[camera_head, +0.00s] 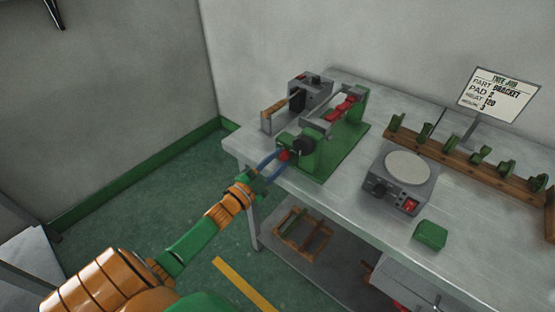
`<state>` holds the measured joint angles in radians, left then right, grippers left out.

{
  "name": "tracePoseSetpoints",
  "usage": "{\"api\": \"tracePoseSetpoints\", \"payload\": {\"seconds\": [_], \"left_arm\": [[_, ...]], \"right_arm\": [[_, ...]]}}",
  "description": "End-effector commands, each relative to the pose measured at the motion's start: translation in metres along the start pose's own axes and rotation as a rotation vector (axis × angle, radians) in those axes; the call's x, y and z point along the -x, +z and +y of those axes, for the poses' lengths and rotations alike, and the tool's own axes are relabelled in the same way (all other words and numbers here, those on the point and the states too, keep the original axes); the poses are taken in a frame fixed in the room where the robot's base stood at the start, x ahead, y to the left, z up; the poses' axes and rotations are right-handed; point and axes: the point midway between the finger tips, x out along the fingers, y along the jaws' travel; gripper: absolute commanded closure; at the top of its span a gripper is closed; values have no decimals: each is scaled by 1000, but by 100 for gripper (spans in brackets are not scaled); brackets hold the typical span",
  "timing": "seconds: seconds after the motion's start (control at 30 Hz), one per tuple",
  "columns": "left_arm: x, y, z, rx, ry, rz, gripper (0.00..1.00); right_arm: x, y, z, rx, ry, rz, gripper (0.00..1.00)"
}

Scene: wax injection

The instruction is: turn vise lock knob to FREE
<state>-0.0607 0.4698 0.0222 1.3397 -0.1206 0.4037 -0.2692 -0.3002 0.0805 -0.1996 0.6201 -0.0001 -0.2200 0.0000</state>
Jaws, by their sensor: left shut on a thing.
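A small red knob (284,155) sits at the vise's near left end. My left arm reaches in from the lower left, and my left gripper (276,161) has its blue fingers shut on the red knob. The fingers partly hide the knob, and its lettering cannot be read. My right gripper is not in view.
A grey box device (310,90) stands behind the vise. To the right are a round-topped hot plate (407,168), a green block (430,235), a wooden rack (460,162) with several green pieces, and a sign (499,94).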

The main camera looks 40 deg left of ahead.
Motion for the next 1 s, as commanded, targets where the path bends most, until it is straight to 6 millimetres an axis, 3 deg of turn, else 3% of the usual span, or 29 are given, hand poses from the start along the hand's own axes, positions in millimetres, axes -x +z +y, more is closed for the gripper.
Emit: {"api": "tracePoseSetpoints", "payload": {"seconds": [0.4,1.0], "left_arm": [[0,0,0,226,-15,-11,100],[0,0,1,280,-18,-14,100]], "right_arm": [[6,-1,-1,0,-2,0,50],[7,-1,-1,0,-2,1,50]]}}
